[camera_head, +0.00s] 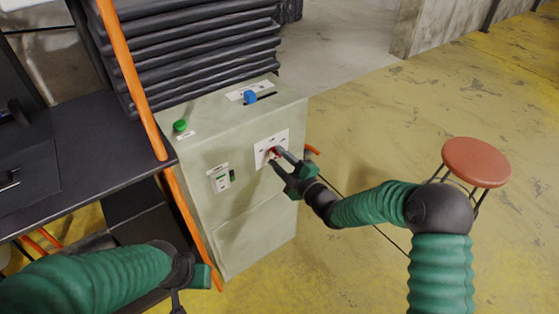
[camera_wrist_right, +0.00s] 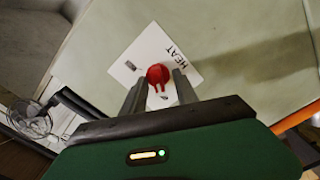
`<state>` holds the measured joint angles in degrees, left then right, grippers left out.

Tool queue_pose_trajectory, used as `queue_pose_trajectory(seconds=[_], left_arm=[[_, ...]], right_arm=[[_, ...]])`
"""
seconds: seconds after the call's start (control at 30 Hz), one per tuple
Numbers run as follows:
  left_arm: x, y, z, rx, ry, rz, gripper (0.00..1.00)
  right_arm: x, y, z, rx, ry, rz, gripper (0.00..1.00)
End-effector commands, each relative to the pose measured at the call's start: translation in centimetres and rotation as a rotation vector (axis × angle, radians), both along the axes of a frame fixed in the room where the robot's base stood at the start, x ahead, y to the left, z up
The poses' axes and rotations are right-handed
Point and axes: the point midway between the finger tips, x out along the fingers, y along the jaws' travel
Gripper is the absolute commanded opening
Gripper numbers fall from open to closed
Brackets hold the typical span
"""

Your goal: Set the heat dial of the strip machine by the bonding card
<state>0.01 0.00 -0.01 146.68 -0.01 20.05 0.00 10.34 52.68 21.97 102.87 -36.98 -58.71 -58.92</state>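The strip machine (camera_head: 240,205) is a pale grey-green cabinet in the middle of the head view. Its heat dial is a red knob (camera_wrist_right: 158,73) on a white plate (camera_wrist_right: 143,53) marked HEAT. In the head view the knob (camera_head: 275,151) is partly hidden by my right gripper (camera_head: 280,157). In the right wrist view the two fingers of my right gripper (camera_wrist_right: 158,86) are apart, with the knob between or just beyond their tips; contact is unclear. My left gripper (camera_head: 188,284) is low in the head view, away from the machine's front; its fingers are unclear. I cannot identify a bonding card.
The machine also carries a green button (camera_head: 180,126), a blue slider knob (camera_head: 250,97) and a small switch plate (camera_head: 220,178). An orange post (camera_head: 133,80) and dark table (camera_head: 90,165) stand left. A red stool (camera_head: 476,162) stands right on open yellow floor.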

Motion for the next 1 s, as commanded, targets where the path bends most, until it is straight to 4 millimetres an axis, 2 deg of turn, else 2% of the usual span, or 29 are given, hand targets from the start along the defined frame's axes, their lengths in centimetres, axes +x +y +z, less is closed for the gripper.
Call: queue_pose_trajectory(seconds=[0.1,0.3,0.4,0.77,1.0], left_arm=[[0.00,0.00,0.03,0.000,0.000,0.000,0.36],[0.01,-0.01,0.02,0.000,0.000,0.000,0.36],[0.01,-0.01,0.02,0.000,0.000,0.000,0.36],[0.00,-0.01,0.08,0.000,0.000,0.000,0.36],[0.00,-0.01,0.46,0.000,0.000,0.000,0.36]], right_arm=[[-0.02,-0.02,0.02,0.000,0.000,0.001,0.35],[-0.04,-0.03,0.01,0.000,0.000,0.000,0.09],[-0.05,-0.02,0.00,0.000,0.000,0.001,0.00],[-0.10,0.07,-0.01,0.006,0.005,0.003,0.00],[-0.13,0.14,0.09,0.069,0.050,0.004,0.00]])
